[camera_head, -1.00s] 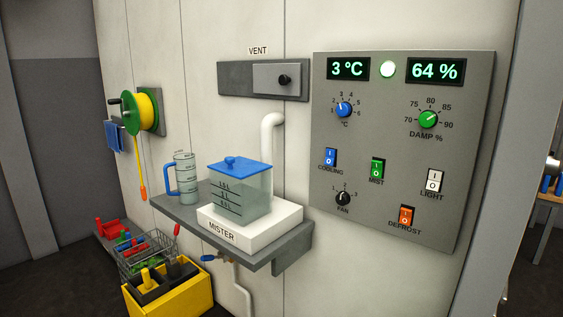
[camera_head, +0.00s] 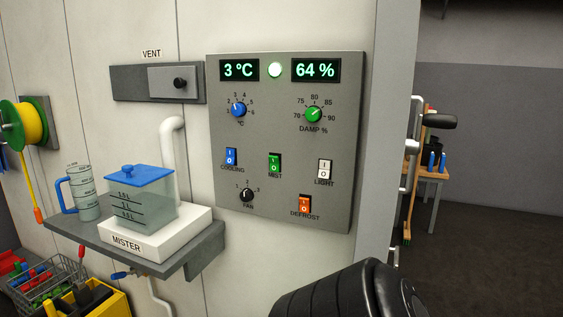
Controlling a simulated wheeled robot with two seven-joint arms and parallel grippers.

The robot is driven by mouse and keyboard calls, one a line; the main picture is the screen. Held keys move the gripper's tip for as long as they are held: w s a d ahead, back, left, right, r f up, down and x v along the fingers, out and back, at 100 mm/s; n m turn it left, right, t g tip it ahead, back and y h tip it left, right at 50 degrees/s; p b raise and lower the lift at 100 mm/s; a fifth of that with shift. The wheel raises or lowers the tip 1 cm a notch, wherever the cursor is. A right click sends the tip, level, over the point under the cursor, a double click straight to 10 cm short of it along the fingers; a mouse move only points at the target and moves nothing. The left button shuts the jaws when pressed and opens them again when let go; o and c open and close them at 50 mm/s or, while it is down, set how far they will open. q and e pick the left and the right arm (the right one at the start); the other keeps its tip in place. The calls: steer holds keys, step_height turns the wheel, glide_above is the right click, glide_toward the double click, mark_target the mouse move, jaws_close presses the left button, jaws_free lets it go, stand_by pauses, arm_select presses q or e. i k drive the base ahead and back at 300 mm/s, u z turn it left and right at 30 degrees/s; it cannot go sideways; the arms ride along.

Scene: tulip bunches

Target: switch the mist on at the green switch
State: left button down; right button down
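The green mist switch (camera_head: 274,165) sits in the middle of the grey control panel (camera_head: 230,190) on the wall, with the label MIST under it. Its rocker position is too small to tell. The mister (camera_head: 158,232), a white base with a clear water tank and blue lid (camera_head: 140,177), stands on the grey shelf to the left. A black part of my own arm (camera_head: 345,290) shows at the bottom, below the panel and apart from it. Neither gripper's fingers are in view.
A measuring jug (camera_head: 86,195) stands on the shelf (camera_head: 185,253). An open doorway with a wooden table (camera_head: 432,175) lies at the right.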

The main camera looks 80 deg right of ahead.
mark_target(273, 161)
steer(key=k, duration=0.55)
steer(key=z, duration=0.85)
steer(key=i, duration=0.5)
steer(key=u, duration=0.05)
